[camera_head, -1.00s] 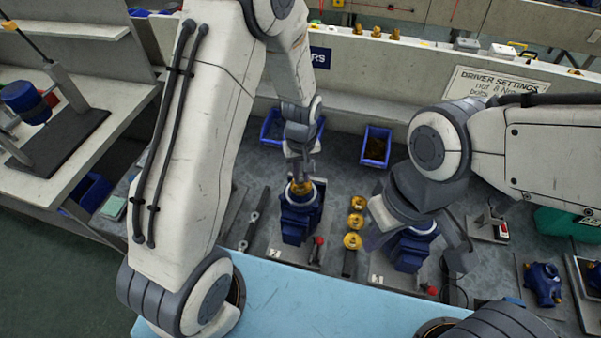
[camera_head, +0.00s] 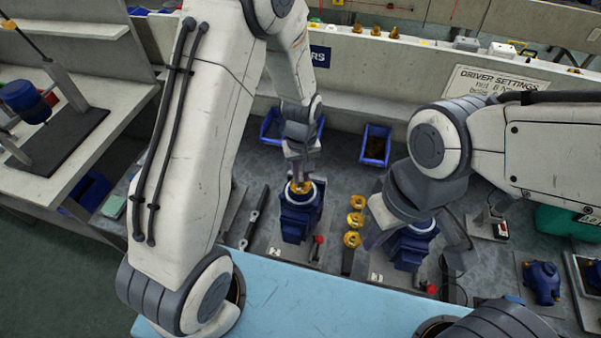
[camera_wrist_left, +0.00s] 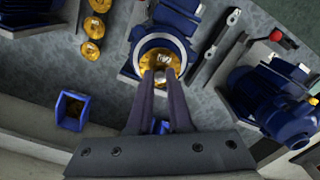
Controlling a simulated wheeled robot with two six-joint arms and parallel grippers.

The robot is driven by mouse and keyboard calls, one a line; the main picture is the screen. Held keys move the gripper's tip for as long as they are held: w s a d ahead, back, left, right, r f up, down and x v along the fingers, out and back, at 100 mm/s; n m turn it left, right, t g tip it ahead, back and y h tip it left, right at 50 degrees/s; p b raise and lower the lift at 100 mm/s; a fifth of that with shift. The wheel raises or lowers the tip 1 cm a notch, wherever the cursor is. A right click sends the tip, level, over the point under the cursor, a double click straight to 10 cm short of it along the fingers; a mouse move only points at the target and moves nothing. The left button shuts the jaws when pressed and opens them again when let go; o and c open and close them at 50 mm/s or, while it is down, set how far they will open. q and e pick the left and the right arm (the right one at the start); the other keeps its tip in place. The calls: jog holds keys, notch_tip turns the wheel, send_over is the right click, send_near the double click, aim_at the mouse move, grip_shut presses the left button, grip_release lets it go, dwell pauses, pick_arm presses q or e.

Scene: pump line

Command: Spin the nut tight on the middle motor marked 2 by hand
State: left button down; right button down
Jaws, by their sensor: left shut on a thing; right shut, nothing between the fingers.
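The blue motor (camera_head: 298,222) by the plate marked 2 stands upright on the bench; it also shows in the left wrist view (camera_wrist_left: 172,20). A brass nut (camera_head: 301,187) sits at its top, inside a pale ring; the nut shows in the left wrist view (camera_wrist_left: 160,57) too. My left gripper (camera_head: 301,176) reaches down from above, its two fingers (camera_wrist_left: 161,75) shut on the nut. The fingers hide part of the nut. My right gripper (camera_head: 408,222) is shut and empty over the motor marked 3 (camera_head: 412,250); its fingertips are hard to make out.
Several brass parts (camera_head: 352,239) stand in a row right of the motor. A red-knobbed lever (camera_head: 318,242) is close beside it. A black tool (camera_head: 254,219) lies to the left. Blue bins (camera_head: 376,146) stand behind. Another blue motor (camera_wrist_left: 275,105) shows in the left wrist view.

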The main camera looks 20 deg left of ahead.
aim_at(301, 179)
pick_arm(q)
jog(key=shift+f, duration=0.2)
dwell(0.6)
grip_release()
dwell(0.5)
jog(key=shift+r, duration=0.1)
notch_tip(301, 179, up, 9)
jog(key=p, duration=0.7)
dwell(0.4)
dwell(0.4)
